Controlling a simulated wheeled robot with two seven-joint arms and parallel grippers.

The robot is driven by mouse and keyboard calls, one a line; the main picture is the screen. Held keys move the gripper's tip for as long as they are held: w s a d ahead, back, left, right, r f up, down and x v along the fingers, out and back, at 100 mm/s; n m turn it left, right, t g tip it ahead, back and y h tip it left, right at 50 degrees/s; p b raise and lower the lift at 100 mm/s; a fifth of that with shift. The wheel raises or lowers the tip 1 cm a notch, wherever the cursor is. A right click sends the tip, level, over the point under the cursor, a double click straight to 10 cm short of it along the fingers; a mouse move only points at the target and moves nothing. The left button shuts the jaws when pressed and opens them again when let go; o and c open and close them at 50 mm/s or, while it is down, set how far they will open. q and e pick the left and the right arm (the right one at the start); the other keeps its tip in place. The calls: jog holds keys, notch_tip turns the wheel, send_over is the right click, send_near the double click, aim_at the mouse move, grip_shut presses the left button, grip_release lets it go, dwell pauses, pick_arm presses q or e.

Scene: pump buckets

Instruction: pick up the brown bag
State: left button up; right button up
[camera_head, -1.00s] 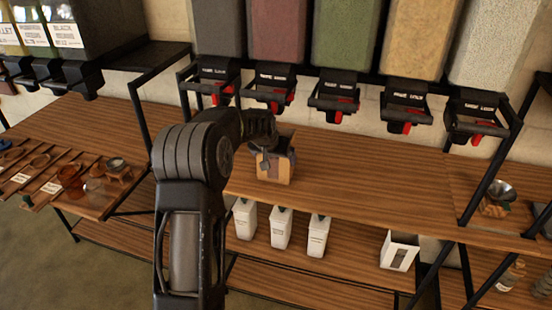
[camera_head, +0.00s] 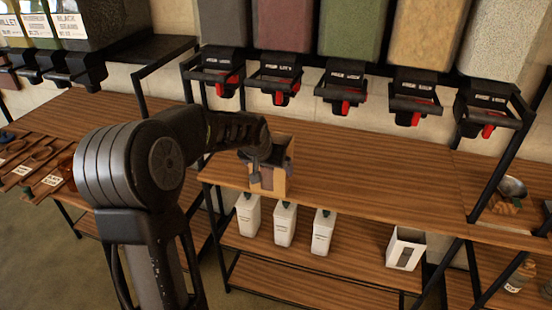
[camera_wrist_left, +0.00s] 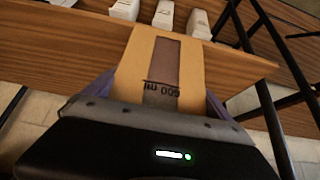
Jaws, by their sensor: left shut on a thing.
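The brown bag (camera_head: 267,181) is a small tan block-like pack with a darker front panel. In the head view it is upright at the front edge of the upper wooden shelf, and its lower end overlaps that edge. I cannot tell whether it touches the shelf. My left gripper (camera_head: 264,158) is shut on its upper part from the near side. My right gripper is not in view.
Black-framed dispensers with red levers (camera_head: 347,107) hang above the shelf (camera_head: 370,180). White containers (camera_head: 285,226) and a white open box (camera_head: 405,249) stand on the lower shelf. A metal bowl (camera_head: 512,187) is at the right. The shelf right of the bag is clear.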

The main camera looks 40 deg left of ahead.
pick_arm(q)
jog(key=s+d+b, duration=0.1)
jog(key=s+d, duration=0.1)
jog(key=s, duration=0.5)
jog(key=shift+s+d, duration=0.35)
jog(key=shift+d, duration=0.1)
jog(key=w+d+f+m, duration=0.1)
jog(key=d+f, duration=0.1)
jog(key=d, duration=0.5)
jog(key=w+d+f+m+h, duration=0.1)
jog(key=w+d+f, duration=0.1)
jog(key=d, duration=0.6)
jog(key=w+d+f+m+h, duration=0.1)
jog(key=w+d+f, duration=0.1)
jog(key=d, duration=0.6)
jog(key=shift+d+f+m, duration=0.15)
jog(key=shift+f+m, duration=0.25)
jog(key=shift+f, duration=0.05)
